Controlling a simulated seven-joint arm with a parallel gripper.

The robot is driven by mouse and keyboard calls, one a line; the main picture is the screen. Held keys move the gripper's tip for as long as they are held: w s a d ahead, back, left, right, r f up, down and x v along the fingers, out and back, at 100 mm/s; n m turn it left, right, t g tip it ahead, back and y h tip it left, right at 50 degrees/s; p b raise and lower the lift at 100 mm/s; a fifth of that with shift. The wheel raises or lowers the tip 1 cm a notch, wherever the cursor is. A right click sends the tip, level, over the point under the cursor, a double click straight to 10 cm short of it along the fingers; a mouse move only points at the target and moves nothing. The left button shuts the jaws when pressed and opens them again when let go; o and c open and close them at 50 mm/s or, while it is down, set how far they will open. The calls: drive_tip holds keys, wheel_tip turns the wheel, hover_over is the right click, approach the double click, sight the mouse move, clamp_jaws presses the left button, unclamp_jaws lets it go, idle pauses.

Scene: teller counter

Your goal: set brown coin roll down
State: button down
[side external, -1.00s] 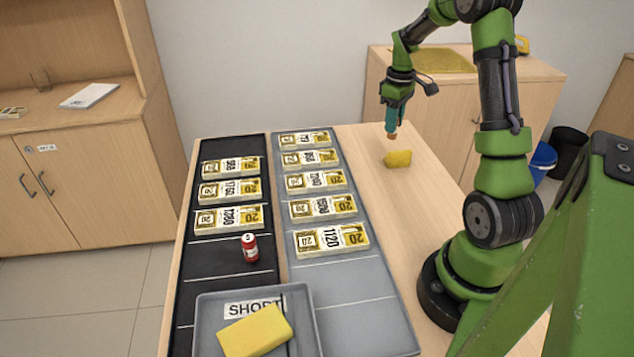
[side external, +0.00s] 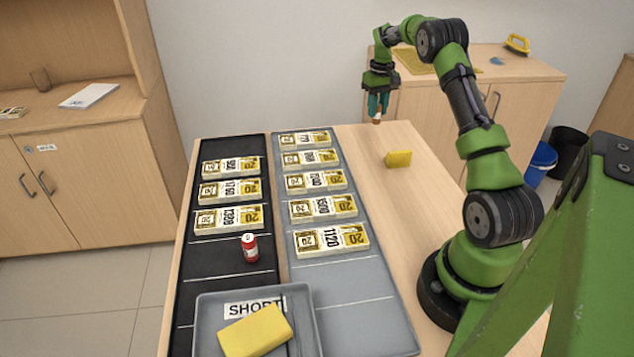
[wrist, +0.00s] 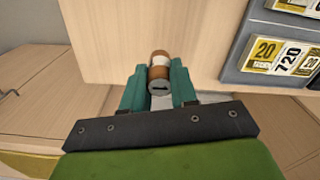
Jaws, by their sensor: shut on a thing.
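The brown coin roll (side external: 376,121) is a small cylinder with a brown and pale wrapper. In the wrist view the brown coin roll (wrist: 159,75) stands out between the teal fingers, its round end facing the camera. My gripper (side external: 377,110) is shut on it and holds it at the far edge of the table in the side view. In the wrist view my gripper (wrist: 158,88) has a finger on each side of the roll, with bare wood behind it. The exact height above the table is hard to tell.
A yellow block (side external: 399,159) lies on the bare wooden strip (side external: 390,195). A grey mat (side external: 355,285) and a black mat (side external: 215,256) hold several banknote bundles. A red roll (side external: 249,248) stands on the black mat. A grey tray (side external: 208,312) holds a yellow sponge (side external: 256,330).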

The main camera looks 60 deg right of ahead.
sight(376, 121)
drive_tip(key=shift+f, duration=2.35)
drive_tip(key=shift+f, duration=0.15)
drive_tip(key=c, duration=0.9)
unclamp_jaws()
